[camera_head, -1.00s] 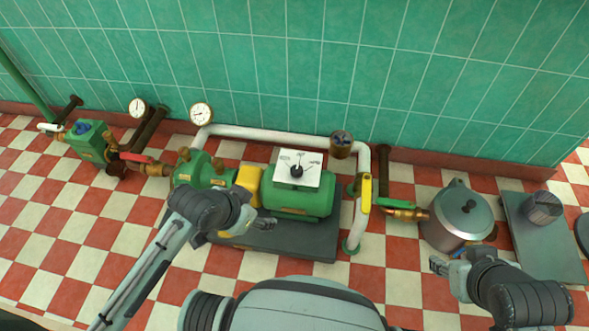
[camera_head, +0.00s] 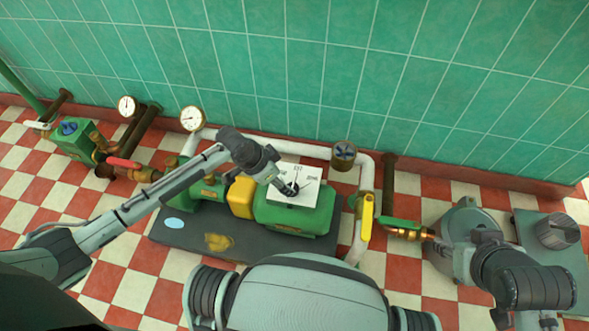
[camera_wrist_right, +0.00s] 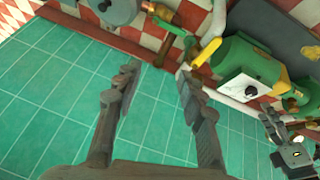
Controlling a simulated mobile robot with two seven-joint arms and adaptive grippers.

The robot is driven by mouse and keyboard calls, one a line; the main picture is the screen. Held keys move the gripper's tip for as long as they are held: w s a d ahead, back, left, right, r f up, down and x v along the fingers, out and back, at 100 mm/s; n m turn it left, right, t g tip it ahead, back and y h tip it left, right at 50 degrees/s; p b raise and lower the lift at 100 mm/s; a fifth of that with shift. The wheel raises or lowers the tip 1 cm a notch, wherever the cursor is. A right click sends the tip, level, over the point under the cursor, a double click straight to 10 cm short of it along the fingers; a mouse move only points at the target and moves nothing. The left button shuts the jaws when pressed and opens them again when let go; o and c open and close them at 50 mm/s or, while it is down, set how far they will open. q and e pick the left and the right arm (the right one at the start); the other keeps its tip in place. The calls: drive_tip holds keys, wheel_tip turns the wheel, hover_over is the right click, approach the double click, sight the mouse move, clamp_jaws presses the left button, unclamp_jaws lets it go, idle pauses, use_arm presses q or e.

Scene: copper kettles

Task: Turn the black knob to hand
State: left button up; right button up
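The black knob (camera_head: 294,191) sits on a white plate (camera_head: 309,183) on top of the green motor (camera_head: 292,216). Small lettering rings the knob; I cannot read it surely. My left gripper (camera_head: 286,186) reaches in from the left, its fingertips at the knob and hiding part of it. Whether it is open or shut on the knob is too small to tell. In the right wrist view the white plate (camera_wrist_right: 243,87) shows with the dark knob on it. My right gripper (camera_wrist_right: 158,70) is open and empty, far from the knob, on the right side near the grey pot.
A white pipe with a yellow-handled valve (camera_head: 367,214) stands right of the motor. A grey pot (camera_head: 462,216) stands farther right. A yellow coupling (camera_head: 241,197), gauges (camera_head: 192,118) and a red-handled valve (camera_head: 124,163) are to the left. The tiled wall closes the back.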

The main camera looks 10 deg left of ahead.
use_arm(q)
drive_tip(key=b+x, duration=0.2)
drive_tip(key=x, duration=0.5)
drive_tip(key=shift+w, duration=0.2)
drive_tip(key=shift+w+d+f, duration=0.1)
drive_tip(key=shift+f, duration=0.2)
use_arm(e)
drive_tip(key=w+a+r+n+t+y, duration=0.1)
drive_tip(key=w+a+r+t+y, duration=0.1)
drive_tip(key=w+a+r+t, duration=0.3)
drive_tip(key=shift+w+a+r+y, duration=0.4)
drive_tip(key=shift+w+a+r, duration=0.1)
drive_tip(key=shift+w+a, duration=0.9)
drive_tip(key=shift+w+d, duration=0.1)
use_arm(q)
drive_tip(key=c, duration=1.2)
